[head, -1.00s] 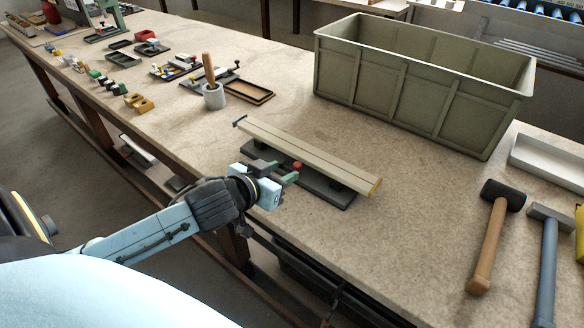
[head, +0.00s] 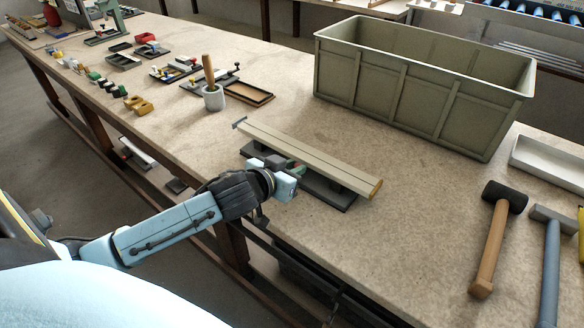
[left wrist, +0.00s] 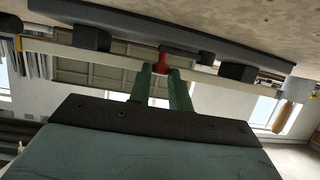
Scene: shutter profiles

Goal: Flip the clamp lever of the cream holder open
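The cream holder is a long cream profile (head: 320,158) mounted above a dark base plate (head: 325,190) on the bench. In the left wrist view the base (left wrist: 200,32) crosses the top, and the red clamp lever (left wrist: 163,61) points toward me. My left gripper (head: 291,166) is at the near side of the holder, under the profile's edge. Its green fingers (left wrist: 162,77) stand either side of the red lever tip, with little or no gap; I cannot tell whether they grip it. In the head view the lever is mostly hidden by the fingers. My right gripper is not in view.
A large olive crate (head: 400,88) stands behind the holder. A mallet (head: 490,245) and a hammer (head: 551,265) lie at the right. A grey cup with a wooden handle (head: 213,98) and several small trays are farther left. Bare bench lies right of the holder.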

